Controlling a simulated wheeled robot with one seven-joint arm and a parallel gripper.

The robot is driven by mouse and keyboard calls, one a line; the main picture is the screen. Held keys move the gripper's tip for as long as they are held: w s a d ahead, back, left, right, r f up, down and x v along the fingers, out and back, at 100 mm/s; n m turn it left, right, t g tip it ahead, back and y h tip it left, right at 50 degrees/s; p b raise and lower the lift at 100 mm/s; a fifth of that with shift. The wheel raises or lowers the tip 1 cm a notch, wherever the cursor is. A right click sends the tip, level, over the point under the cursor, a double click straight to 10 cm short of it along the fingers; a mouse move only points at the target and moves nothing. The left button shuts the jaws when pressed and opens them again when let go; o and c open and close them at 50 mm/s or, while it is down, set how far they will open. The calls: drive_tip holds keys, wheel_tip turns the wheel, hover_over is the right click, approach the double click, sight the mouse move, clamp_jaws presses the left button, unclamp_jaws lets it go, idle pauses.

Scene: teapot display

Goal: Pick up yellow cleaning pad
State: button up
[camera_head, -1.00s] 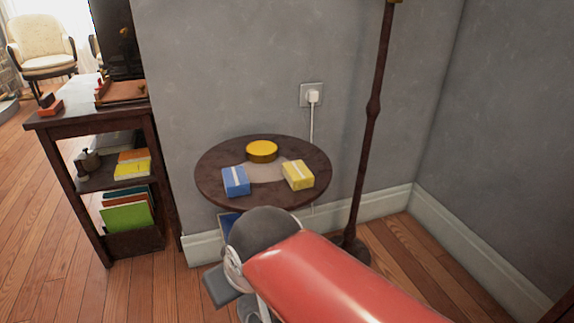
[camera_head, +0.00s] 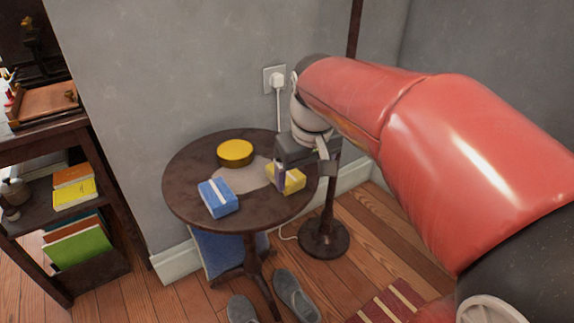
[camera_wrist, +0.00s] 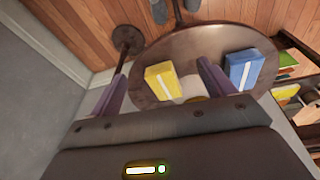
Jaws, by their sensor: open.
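The yellow cleaning pad (camera_head: 292,180), a small block with a pale stripe, lies on the right part of a round dark table (camera_head: 190,160). In the head view my gripper (camera_head: 301,178) is at the pad, and its finger hides part of it. In the wrist view the pad (camera_wrist: 163,80) shows ahead of my gripper (camera_wrist: 167,85), between the two purple-grey fingers. The fingers are apart and nothing is held. I cannot tell whether a finger touches the pad.
A blue pad (camera_head: 218,197) and a round yellow tin (camera_head: 235,152) share the tabletop. A lamp pole on a round base (camera_head: 323,238) stands right of the table, near the wall. A wall socket (camera_head: 275,80) is behind. Grey slippers (camera_head: 295,294) lie on the floor. A bookshelf (camera_head: 70,280) is left.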

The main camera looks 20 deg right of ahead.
sight(292, 173)
drive_tip(key=w, duration=0.3)
drive_tip(key=w+n+g, duration=0.1)
drive_tip(key=w, duration=0.2)
drive_tip(key=w+g+p, duration=0.1)
drive_tip(key=w, duration=0.2)
drive_tip(key=shift+d+f, duration=0.2)
drive_tip(key=shift+d, duration=0.15)
drive_tip(key=shift+w+f+n+g, duration=0.15)
drive_tip(key=shift+w+n+g, duration=0.15)
drive_tip(key=shift+w, duration=0.05)
drive_tip(key=f, duration=0.2)
drive_tip(key=w+a+f, duration=0.1)
drive_tip(key=f, duration=0.4)
drive_tip(key=shift+w+a+f, duration=0.1)
drive_tip(key=shift+w+a, duration=0.2)
drive_tip(key=shift+a, duration=0.1)
drive_tip(key=shift+d+f, duration=0.1)
drive_tip(key=shift+f, duration=0.2)
drive_tip(key=shift+s, duration=0.1)
drive_tip(key=shift+d, duration=0.15)
drive_tip(key=shift+s, duration=0.1)
drive_tip(key=shift+c, duration=1.3)
drive_tip(key=c, duration=0.8)
